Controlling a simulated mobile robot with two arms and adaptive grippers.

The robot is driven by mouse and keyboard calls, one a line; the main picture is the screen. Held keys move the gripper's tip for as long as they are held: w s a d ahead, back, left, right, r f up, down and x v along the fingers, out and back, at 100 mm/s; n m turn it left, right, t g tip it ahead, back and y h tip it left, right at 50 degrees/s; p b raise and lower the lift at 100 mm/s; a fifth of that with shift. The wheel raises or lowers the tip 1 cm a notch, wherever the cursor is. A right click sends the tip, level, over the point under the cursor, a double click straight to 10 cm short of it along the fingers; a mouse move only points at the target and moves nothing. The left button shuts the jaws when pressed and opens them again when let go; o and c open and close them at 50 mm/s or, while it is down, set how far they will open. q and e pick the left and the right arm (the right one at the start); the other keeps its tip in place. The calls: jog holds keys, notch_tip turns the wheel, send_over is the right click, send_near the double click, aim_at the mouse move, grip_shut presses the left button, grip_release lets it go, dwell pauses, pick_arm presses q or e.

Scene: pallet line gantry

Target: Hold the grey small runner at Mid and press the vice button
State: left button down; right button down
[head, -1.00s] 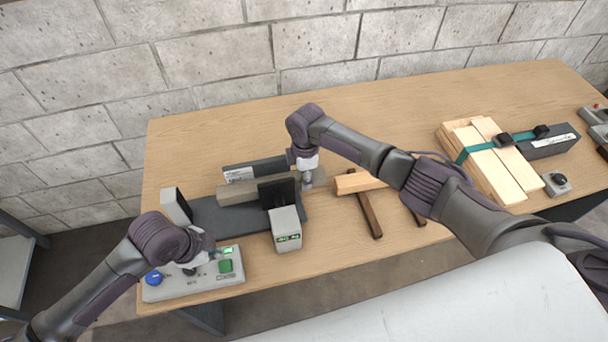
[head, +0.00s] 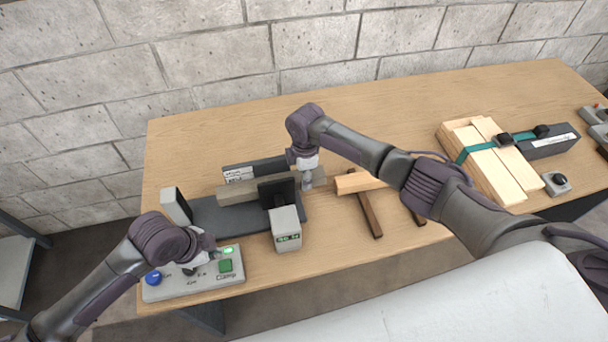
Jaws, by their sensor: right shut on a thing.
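The grey small runner (head: 238,191) is a long grey-brown bar lying across the dark vice (head: 208,216), partly hidden behind the vice's dark jaw plate (head: 277,193). My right gripper (head: 307,181) is shut on the runner's right end. The button panel (head: 176,292) stands at the table's front left. It has a blue button (head: 153,278), a dark knob, a square green button (head: 225,266) labelled Clamp and a lit green lamp (head: 229,251). My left gripper (head: 208,255) is low over the panel's back, close to the green button. Its fingers are too small and covered to read.
The vice's grey display box (head: 286,229) shows green characters. A dark labelled block (head: 255,170) lies behind the runner. A wooden piece (head: 357,183) rests on dark bars to the right. Strapped light boards (head: 490,160) lie further right. The table's back is clear.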

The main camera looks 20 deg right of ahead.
jog(key=c, duration=1)
grip_release()
jog(key=shift+s+f, duration=0.25)
jog(key=shift+s, duration=0.1)
pick_arm(q)
jog(key=shift+s, duration=0.15)
pick_arm(e)
jog(key=o, duration=0.5)
jog(key=shift+s+r, duration=0.1)
pick_arm(q)
jog(key=shift+s+r, duration=0.1)
pick_arm(e)
jog(key=shift+o, duration=0.2)
jog(key=shift+r, duration=0.15)
jog(key=shift+w+r, duration=0.25)
jog(key=shift+r, duration=0.1)
notch_tip(320, 180, up, 11)
jog(key=shift+s+r, duration=0.15)
jog(key=shift+s, duration=0.05)
